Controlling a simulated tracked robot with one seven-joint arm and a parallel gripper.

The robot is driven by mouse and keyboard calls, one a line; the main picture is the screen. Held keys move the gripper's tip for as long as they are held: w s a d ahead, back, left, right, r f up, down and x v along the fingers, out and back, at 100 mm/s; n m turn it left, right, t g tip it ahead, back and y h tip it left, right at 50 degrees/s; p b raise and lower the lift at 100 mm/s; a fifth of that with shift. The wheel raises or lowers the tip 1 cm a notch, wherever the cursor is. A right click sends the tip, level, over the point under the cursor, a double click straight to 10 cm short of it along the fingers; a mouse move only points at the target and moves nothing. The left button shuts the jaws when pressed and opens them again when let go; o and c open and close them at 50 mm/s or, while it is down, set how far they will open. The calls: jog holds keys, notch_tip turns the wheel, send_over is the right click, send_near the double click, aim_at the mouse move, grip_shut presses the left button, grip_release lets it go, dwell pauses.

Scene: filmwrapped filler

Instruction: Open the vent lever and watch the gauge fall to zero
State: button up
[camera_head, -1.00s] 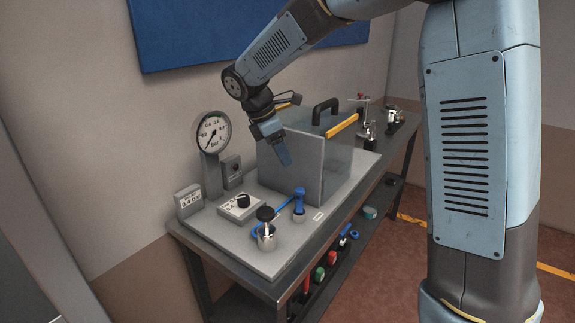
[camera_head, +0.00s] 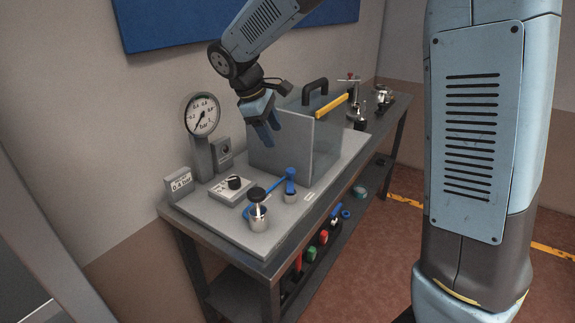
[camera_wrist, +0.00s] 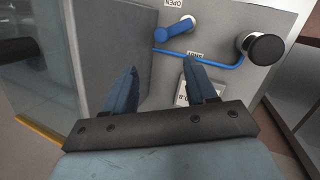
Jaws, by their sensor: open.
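The vent lever (camera_head: 290,180) is a blue handle on a pale round base on the grey bench plate. In the wrist view the blue lever (camera_wrist: 175,30) lies between labels reading OPEN and SHUT, with its handle slanting nearer OPEN. The round white gauge (camera_head: 202,115) stands on a grey post at the left; its needle points to the lower left, but the exact reading is too small to tell. My gripper (camera_head: 268,138) is open and empty, above and behind the lever, close to the grey panel. Both fingers show in the wrist view (camera_wrist: 161,72), apart from the lever.
A grey panel and clear-sided box (camera_head: 285,145) with a black handle (camera_head: 315,88) stand behind the lever. A black-topped metal knob (camera_head: 258,208) with a blue tube is in front. The plate's front right is clear.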

aim_at(290, 171)
jog(key=d+f+m, duration=0.1)
jog(key=f+m, duration=0.3)
jog(key=m, duration=0.2)
jog(key=w+d+f+m+t+y, duration=0.1)
jog(key=d+f+m, duration=0.1)
jog(key=f+m, duration=0.2)
jog(key=d+f+m+t, duration=0.1)
jog(key=f+m, duration=0.3)
jog(key=m, duration=0.5)
jog(key=shift+w+d+f+y, duration=0.35)
jog(key=shift+d+f+y, duration=0.05)
jog(key=c, duration=1.1)
